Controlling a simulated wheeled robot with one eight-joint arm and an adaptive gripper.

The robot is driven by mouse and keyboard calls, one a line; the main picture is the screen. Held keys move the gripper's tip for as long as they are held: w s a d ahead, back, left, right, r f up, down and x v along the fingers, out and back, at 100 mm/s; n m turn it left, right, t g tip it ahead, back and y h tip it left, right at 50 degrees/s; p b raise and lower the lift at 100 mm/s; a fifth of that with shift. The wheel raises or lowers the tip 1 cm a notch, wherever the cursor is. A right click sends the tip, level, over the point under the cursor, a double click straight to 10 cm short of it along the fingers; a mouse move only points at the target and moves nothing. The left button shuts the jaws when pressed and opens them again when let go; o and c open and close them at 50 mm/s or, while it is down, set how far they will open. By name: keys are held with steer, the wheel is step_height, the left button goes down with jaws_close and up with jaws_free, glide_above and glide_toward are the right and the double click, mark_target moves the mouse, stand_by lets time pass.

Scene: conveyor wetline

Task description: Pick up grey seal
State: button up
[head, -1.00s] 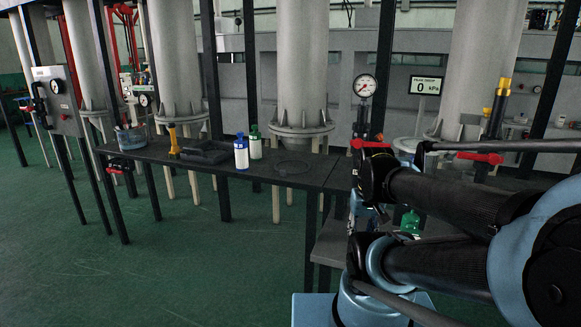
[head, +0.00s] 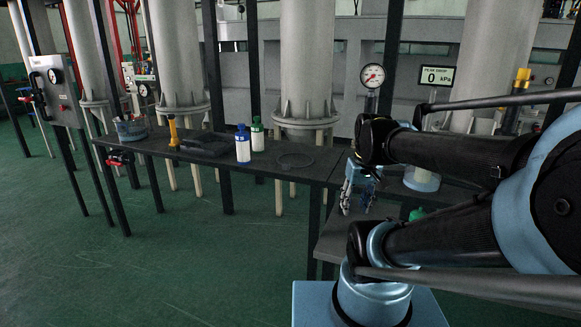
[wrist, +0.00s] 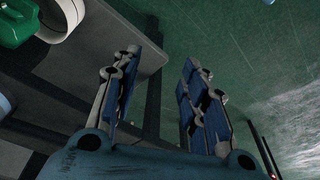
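A thin dark grey ring (head: 295,160) lies flat on the dark bench (head: 270,176) in the head view, right of the two bottles. It may be the grey seal, but I cannot be sure at this size. My gripper (head: 357,206) hangs fingers down at the right end of that bench, to the right of the ring and apart from it. In the wrist view my gripper (wrist: 168,62) is open, with nothing between its blue-padded fingers. No grey seal can be made out in the wrist view.
A blue bottle (head: 243,146) and a green-capped bottle (head: 257,134) stand beside a black tray (head: 207,144). A pressure gauge (head: 373,75) rises behind my arm. Green floor (head: 190,240) in front is free.

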steer(key=w+a+r+n+y, duration=0.1)
steer(key=w+a+r+n, duration=0.2)
steer(key=w+r, duration=0.35)
steer(key=w+a+r+n+y, duration=0.1)
steer(key=w+a+r+n, duration=0.25)
steer(key=w, duration=0.65)
steer(key=w+a+r+n+y, duration=0.1)
steer(key=w+a+r+n, duration=0.2)
steer(key=w, duration=0.6)
steer(key=w+a+n+y, duration=0.1)
steer(key=w+a+n, duration=0.2)
steer(key=w+a, duration=0.4)
steer(key=shift+m+g, duration=0.25)
steer(key=shift+g, duration=0.05)
steer(key=x, duration=0.3)
steer(key=d+x, duration=0.1)
steer(key=x, duration=0.3)
steer(key=w+x, duration=0.1)
steer(key=x, duration=0.3)
steer(key=shift+d+f, duration=0.2)
steer(key=shift+f, duration=0.1)
steer(key=shift+x, duration=2.55)
steer(key=shift+s, duration=0.15)
steer(key=shift+r, duration=0.1)
steer(key=shift+c, duration=0.2)
jaws_close()
